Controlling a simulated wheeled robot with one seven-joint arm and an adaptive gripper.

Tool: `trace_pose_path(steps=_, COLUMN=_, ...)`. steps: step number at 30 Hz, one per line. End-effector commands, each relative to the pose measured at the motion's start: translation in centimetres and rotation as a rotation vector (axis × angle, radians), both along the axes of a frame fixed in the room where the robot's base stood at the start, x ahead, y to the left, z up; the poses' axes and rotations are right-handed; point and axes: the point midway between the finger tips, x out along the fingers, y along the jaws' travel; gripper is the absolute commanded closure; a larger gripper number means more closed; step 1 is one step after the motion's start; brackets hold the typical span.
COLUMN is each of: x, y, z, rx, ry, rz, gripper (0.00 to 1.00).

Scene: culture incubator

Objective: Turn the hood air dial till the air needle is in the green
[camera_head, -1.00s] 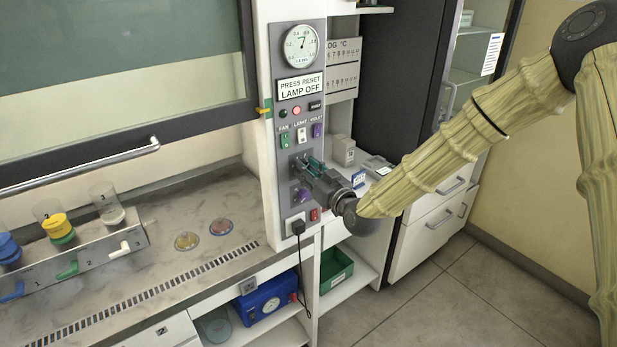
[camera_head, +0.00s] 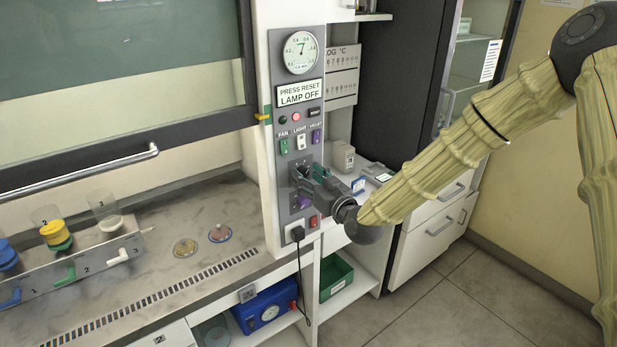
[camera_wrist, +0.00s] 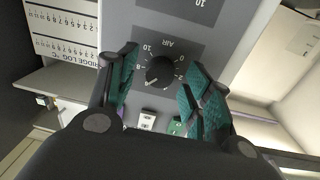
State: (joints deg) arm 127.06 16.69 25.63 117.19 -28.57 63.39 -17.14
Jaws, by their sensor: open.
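The black air dial (camera_wrist: 160,72) is on a dark plate marked AIR with numbers around it, seen in the wrist view. My gripper (camera_wrist: 161,62) is open, with one teal-padded finger on each side of the dial; I cannot tell whether either touches it. In the head view my gripper (camera_head: 303,172) is at the panel's lower half and hides the dial. The round white air gauge (camera_head: 300,52) is at the top of the grey panel (camera_head: 284,98). Its dark needle points roughly upward; the green band is too small to make out.
The panel has a fan switch (camera_head: 284,146), a light switch (camera_head: 301,142) and a violet switch (camera_head: 317,136). A sign (camera_head: 300,92) reads PRESS RESET LAMP OFF. A tube rack (camera_head: 75,278) stands left.

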Motion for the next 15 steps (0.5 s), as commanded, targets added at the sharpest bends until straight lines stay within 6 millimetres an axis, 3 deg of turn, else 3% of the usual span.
trace_pose_path(steps=15, x=-7.1, y=-4.7, z=-0.1, rx=0.001, ry=0.003, rz=-0.001, gripper=0.5)
